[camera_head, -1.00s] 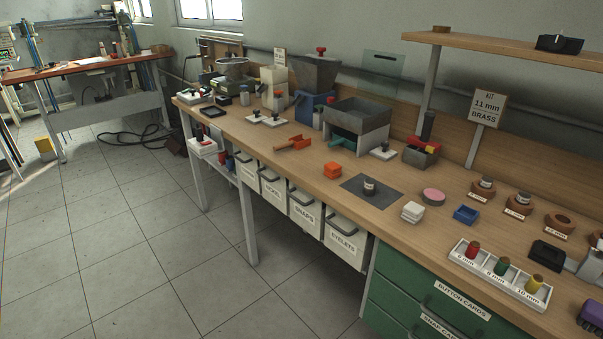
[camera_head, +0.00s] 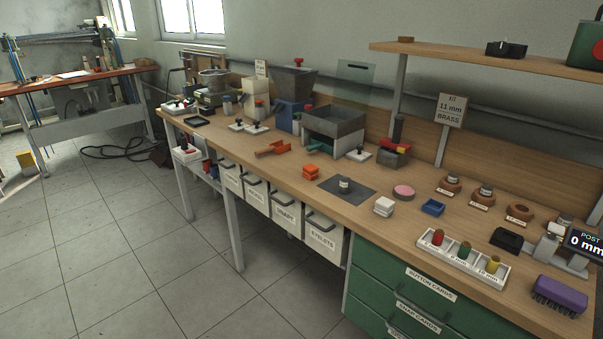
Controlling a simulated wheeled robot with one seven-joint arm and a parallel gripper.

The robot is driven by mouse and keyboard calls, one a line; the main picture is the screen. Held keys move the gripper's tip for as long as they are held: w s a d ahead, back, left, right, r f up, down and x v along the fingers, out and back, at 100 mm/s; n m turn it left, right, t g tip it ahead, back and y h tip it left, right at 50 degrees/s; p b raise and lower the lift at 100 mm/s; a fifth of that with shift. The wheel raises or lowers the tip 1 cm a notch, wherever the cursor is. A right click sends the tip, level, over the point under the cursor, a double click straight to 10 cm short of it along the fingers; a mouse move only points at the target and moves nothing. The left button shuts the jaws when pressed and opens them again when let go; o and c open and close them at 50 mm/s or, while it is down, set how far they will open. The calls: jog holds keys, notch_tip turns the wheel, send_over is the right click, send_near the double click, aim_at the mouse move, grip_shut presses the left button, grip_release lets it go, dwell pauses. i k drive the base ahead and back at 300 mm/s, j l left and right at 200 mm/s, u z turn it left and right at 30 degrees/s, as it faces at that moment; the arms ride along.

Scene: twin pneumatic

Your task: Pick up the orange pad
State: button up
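The orange pad (camera_head: 311,172) lies on the wooden workbench (camera_head: 290,188), near its front edge and left of a dark mat. It looks like a small stack of flat orange blocks; I cannot tell how many pieces it has. Another orange item, a scoop-like piece with a handle (camera_head: 273,149), lies farther left on the bench. My gripper is not in view.
A dark mat (camera_head: 330,188) with a small cylinder (camera_head: 344,185) lies right of the pad. A grey bin (camera_head: 335,123) stands behind. The tiled floor in front is clear.

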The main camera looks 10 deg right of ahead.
aim_at(310, 171)
jog(key=i+j+z, duration=0.3)
jog(key=i+j, duration=0.55)
jog(key=i, duration=0.2)
jog(key=i+j+z, duration=0.3)
jog(key=i+j, duration=0.7)
